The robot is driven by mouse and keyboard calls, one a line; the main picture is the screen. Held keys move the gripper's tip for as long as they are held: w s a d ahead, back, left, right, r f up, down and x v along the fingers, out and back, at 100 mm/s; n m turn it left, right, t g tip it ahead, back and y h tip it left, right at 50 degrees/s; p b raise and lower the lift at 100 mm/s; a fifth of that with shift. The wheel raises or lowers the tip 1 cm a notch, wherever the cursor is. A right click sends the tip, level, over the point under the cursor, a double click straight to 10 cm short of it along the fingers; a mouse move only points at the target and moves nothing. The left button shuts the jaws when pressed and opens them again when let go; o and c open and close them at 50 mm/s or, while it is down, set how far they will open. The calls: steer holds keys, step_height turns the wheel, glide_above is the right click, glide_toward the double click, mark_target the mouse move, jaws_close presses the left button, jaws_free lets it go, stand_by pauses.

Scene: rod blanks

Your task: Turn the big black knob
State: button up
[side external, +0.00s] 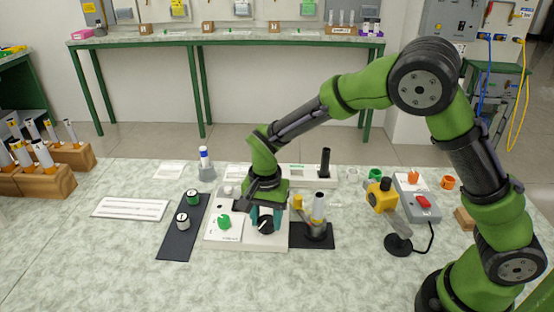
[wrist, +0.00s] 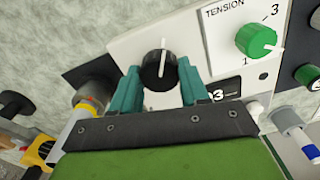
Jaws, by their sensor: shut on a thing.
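The big black knob (side external: 266,227) sits on the front right part of a pale control panel (side external: 262,243). In the wrist view the knob (wrist: 158,74) shows a white pointer line standing nearly straight up in the picture. My gripper (side external: 266,216) is above the panel, pointing down, with its teal fingers on either side of the knob. In the wrist view my gripper (wrist: 160,80) is shut on the knob, one finger at its left and one at its right.
A green knob (side external: 224,221) marked TENSION is left of the black knob. A black board (side external: 182,238) with two round pieces lies further left. A metal holder (side external: 318,228) with a yellow part stands close at right. A yellow device (side external: 381,196) stands beyond it. The front tabletop is clear.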

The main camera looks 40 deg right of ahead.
mark_target(266, 219)
steer(key=n, duration=0.6)
steer(key=shift+r+n, duration=0.1)
steer(key=shift+n, duration=0.2)
steer(key=n, duration=0.5)
steer(key=shift+n, duration=0.4)
steer(key=o, duration=1.1)
steer(key=shift+c, duration=0.2)
step_height(266, 219, up, 17)
steer(key=shift+w, duration=0.1)
